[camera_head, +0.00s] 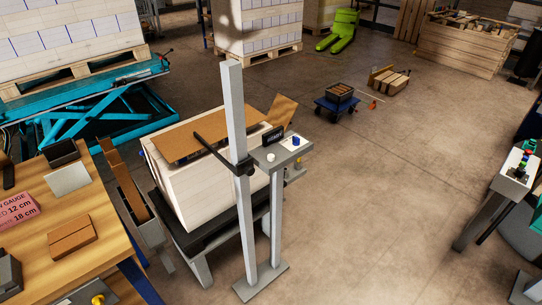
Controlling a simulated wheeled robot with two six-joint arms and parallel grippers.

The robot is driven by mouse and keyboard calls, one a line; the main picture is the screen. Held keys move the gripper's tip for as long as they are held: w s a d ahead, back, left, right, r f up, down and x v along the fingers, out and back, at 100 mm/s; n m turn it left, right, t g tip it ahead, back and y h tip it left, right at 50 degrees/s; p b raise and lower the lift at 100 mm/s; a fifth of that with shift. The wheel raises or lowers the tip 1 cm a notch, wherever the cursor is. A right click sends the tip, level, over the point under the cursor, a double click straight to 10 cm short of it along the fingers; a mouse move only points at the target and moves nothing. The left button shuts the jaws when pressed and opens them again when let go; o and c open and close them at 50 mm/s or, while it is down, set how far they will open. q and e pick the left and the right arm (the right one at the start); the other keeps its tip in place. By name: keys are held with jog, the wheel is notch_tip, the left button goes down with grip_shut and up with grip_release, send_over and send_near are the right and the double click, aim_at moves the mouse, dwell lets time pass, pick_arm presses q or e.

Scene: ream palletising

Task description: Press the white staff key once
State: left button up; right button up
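A white round key (270,157) sits on the grey top plate of a post stand (285,150). I take it for the white staff key. A blue key (296,141) is to its right on the same plate, and a small dark display (273,136) stands behind them. The white key is in plain sight with nothing on it. Whether it is pressed cannot be told at this size. Neither of my grippers is in view.
A tall grey post (232,110) rises left of the keys, with a dark bar across it. Behind stands a white stack (190,185) topped by brown board. A wooden table (95,225) is at left.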

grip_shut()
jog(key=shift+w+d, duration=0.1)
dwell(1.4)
